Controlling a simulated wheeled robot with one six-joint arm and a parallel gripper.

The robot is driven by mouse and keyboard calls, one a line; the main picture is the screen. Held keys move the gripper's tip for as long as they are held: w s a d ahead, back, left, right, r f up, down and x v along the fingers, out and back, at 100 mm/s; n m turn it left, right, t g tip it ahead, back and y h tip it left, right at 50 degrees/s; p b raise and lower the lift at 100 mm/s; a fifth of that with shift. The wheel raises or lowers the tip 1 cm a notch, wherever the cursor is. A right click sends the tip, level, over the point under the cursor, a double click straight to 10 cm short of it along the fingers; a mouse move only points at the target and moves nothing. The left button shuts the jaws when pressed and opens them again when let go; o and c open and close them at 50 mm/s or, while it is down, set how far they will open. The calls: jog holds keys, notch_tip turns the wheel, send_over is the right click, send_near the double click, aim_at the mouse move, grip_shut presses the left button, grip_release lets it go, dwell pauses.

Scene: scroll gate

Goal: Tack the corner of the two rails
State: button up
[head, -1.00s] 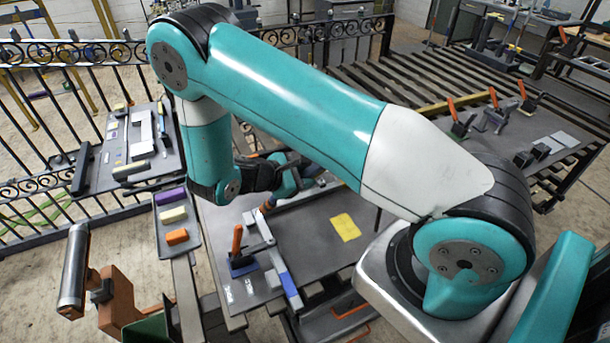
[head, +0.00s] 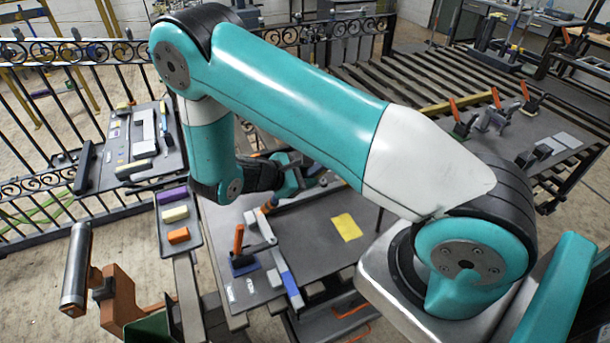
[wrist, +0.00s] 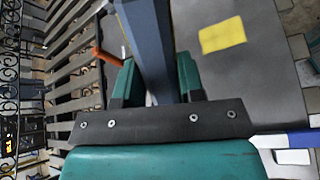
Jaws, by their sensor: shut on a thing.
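My gripper (wrist: 157,85) is shut on a long blue-grey bar (wrist: 147,35), which runs up and away between the teal fingers in the wrist view. I cannot tell whether it is one of the two rails or a tool. In the head view my gripper (head: 298,176) is over the far part of the dark worktable (head: 320,265), partly behind my arm. A pale grey rail with a blue end (head: 289,282) lies on the table; its blue part also shows in the wrist view (wrist: 299,138). The corner of the rails is not clear.
An orange-handled clamp (head: 239,250) stands left of the rail. A yellow sheet (head: 346,227) lies on the table. A small tray (head: 180,218) holds purple, cream and orange blocks. A slatted bench (head: 400,85) and an iron fence (head: 60,110) are behind.

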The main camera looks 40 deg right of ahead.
jog(key=shift+s+d+r+p, duration=0.7)
jog(key=shift+s+r+p, duration=0.1)
jog(key=shift+r+p, duration=0.4)
jog(key=shift+s+d+r+p, duration=0.75)
jog(key=shift+r+p, duration=0.25)
jog(key=shift+r, duration=0.3)
jog(key=shift+s+d+r+p, duration=0.7)
jog(key=shift+s+r+p, duration=0.1)
jog(key=shift+r+p, duration=0.4)
